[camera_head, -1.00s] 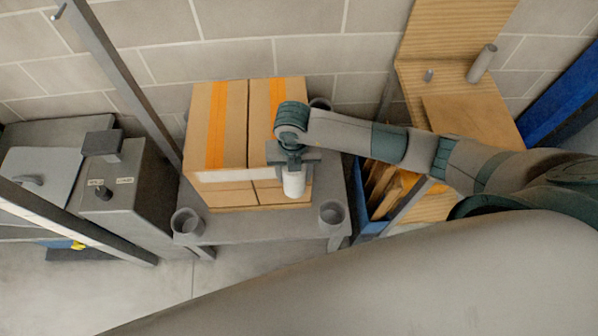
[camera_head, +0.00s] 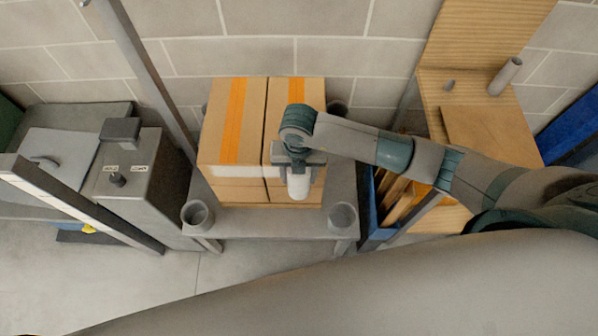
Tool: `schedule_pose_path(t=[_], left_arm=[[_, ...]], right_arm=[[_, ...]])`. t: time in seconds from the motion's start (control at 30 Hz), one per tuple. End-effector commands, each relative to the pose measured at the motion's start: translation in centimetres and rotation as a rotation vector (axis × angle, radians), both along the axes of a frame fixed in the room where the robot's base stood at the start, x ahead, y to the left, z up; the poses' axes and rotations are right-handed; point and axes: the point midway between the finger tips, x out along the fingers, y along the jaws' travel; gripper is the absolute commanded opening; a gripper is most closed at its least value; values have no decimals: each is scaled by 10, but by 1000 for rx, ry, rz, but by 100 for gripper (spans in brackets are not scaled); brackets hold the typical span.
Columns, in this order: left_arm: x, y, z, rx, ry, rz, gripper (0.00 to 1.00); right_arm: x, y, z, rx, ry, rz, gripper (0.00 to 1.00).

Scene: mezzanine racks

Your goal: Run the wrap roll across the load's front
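The load (camera_head: 216,130) is a stack of tan cartons with orange tape, standing on a grey stand (camera_head: 262,222) against the block wall. A white band of wrap (camera_head: 233,174) crosses the left part of its front. My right gripper (camera_head: 298,166) comes in from the right and is at the right half of the load's front. It is shut on the wrap roll (camera_head: 298,185), a small white upright cylinder whose upper part the gripper hides. Whether the roll touches the cartons I cannot tell. My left gripper is not in view.
Grey round cups sit at the stand's front left (camera_head: 197,215) and front right (camera_head: 342,218) corners. A grey machine (camera_head: 140,190) and slanted rack posts (camera_head: 150,80) stand left. A blue bin (camera_head: 373,225) and wooden shelving (camera_head: 480,110) are right.

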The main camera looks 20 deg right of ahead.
Motion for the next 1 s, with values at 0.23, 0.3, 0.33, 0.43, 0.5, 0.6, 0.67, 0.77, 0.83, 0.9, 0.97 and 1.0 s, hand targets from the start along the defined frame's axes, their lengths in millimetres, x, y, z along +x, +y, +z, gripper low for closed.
schedule_pose_path(t=[0.23,0.3,0.33,0.43,0.5,0.6,0.67,0.77,0.83,0.9,0.97,1.0], left_arm=[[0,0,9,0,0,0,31],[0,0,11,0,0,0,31],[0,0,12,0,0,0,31],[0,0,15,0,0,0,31],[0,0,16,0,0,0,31],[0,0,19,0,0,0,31],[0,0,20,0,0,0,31],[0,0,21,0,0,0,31],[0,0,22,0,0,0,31],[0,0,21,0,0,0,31],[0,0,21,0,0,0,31],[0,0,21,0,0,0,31]], right_arm=[[-21,6,1,1,4,2,29],[-26,8,2,2,3,2,29],[-29,9,2,2,3,3,29],[-37,11,1,1,5,2,29],[-43,12,1,1,4,2,29],[-51,15,1,1,4,3,29],[-55,16,1,1,5,3,29],[-60,17,1,1,4,2,29],[-61,18,0,1,3,1,29],[-61,18,0,1,3,1,29],[-61,18,0,1,3,1,29],[-61,18,0,1,3,1,29]])
